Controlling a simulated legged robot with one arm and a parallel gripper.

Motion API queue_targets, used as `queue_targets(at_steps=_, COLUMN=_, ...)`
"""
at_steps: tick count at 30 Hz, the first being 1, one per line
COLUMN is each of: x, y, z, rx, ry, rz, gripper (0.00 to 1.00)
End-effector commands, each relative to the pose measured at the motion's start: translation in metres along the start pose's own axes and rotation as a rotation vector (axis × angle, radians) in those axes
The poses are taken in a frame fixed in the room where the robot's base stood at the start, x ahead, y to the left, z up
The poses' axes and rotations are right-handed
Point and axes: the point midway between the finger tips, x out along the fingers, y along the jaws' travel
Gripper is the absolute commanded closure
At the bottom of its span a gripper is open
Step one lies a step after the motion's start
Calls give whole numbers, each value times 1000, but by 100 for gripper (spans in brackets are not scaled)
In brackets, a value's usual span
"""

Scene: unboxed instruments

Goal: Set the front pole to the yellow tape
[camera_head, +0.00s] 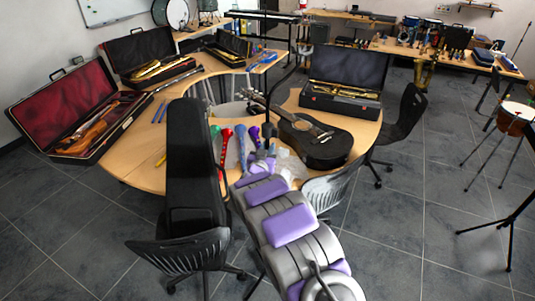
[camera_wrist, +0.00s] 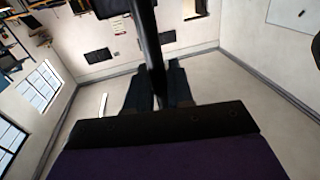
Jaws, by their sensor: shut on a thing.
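In the wrist view a dark pole (camera_wrist: 150,50) runs down between the two dark fingers of my gripper (camera_wrist: 158,88), which are shut on it. In the head view my gripper (camera_head: 264,157) is at the end of my arm, over the front part of the curved table. A thin dark pole (camera_head: 270,112) rises from it and bends to the upper right. A small yellow strip (camera_head: 161,159) lies on the table at left; I cannot tell whether it is the yellow tape. No tape is clear on the pole.
The wooden table (camera_head: 145,177) holds a black guitar (camera_head: 312,140), coloured maracas (camera_head: 226,145), an open violin case (camera_head: 75,108) and a brass instrument case (camera_head: 343,84). A long black case (camera_head: 190,165) stands left of my arm. Chairs surround the table. Floor (camera_head: 420,215) is free at right.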

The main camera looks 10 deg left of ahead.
Motion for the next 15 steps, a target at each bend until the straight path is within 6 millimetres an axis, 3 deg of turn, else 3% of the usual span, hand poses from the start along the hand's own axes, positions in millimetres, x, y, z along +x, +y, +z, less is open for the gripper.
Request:
queue_targets(at_steps=7, x=1, y=-2, z=0, rx=-1, ry=4, rz=-2, gripper=100)
queue_targets(at_steps=8, x=1, y=-2, z=0, rx=-1, ry=3, rz=-2, gripper=77)
queue_targets(at_steps=12, x=1, y=-2, z=2, rx=-2, ry=1, rz=-1, gripper=63)
queue_targets(at_steps=15, x=1, y=-2, z=3, rx=-1, ry=-1, rz=-1, gripper=62)
